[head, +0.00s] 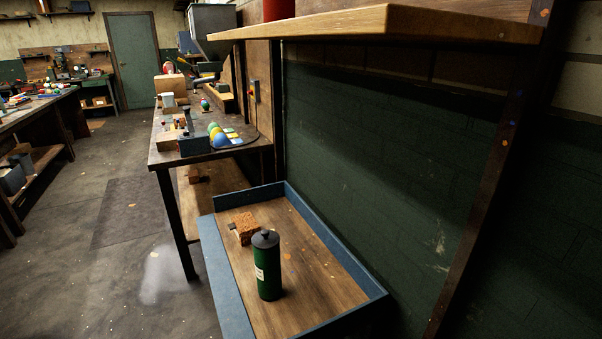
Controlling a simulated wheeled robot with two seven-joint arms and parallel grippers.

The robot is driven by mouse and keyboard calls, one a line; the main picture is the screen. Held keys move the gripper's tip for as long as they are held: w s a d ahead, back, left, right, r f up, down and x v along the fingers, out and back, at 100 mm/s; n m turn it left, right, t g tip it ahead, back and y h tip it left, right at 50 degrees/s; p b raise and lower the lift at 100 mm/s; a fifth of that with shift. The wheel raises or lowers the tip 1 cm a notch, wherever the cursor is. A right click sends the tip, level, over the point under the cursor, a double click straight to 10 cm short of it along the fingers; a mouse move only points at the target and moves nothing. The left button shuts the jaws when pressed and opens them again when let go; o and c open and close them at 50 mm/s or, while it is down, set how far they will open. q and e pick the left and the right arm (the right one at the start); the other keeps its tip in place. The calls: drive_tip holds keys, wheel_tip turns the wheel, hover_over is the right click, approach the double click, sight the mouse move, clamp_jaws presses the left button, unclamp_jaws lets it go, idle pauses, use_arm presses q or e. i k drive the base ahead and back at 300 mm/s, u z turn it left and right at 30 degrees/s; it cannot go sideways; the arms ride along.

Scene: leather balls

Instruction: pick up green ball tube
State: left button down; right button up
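The green ball tube (268,268) stands upright in the head view, low and near the middle. It is a dark green cylinder with a dark grey lid and a small pale label. It stands on the wooden floor of a shallow tray (208,240) with blue raised edges. Neither of my grippers shows in the head view.
A brown block (245,228) lies in the tray just behind the tube. A wooden shelf (400,24) juts out above. A workbench (158,160) with colored balls stands behind the tray. Open floor (120,270) lies to the left.

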sight(267, 262)
drive_tip(key=u, duration=2.2)
drive_tip(key=i, duration=1.8)
drive_tip(key=z, duration=2.65)
